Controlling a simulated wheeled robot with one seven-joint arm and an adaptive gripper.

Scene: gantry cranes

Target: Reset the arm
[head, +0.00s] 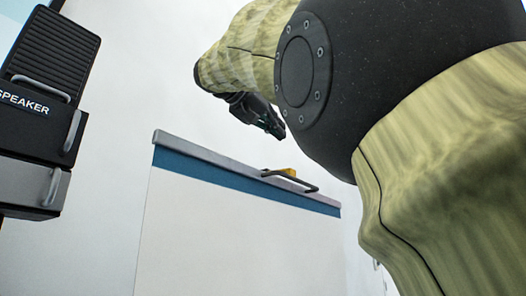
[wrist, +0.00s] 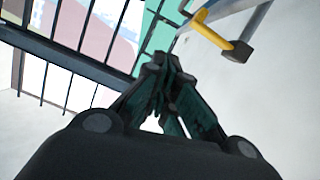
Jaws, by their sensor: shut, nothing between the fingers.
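My arm fills the right side of the head view, with large dark joints and pale yellow-green links. My gripper (head: 268,122) hangs in the air at the end of the arm, above the top edge of a white panel. In the wrist view my gripper (wrist: 160,65) has its dark green fingers together at the tips. Nothing shows between them.
A white panel (head: 230,240) with a blue band and grey top edge stands below the gripper. A dark handle with a yellow part (head: 290,178) is on that edge; a similar yellow and dark piece (wrist: 215,38) shows in the wrist view. A dark unit labelled SPEAKER (head: 40,105) is at left.

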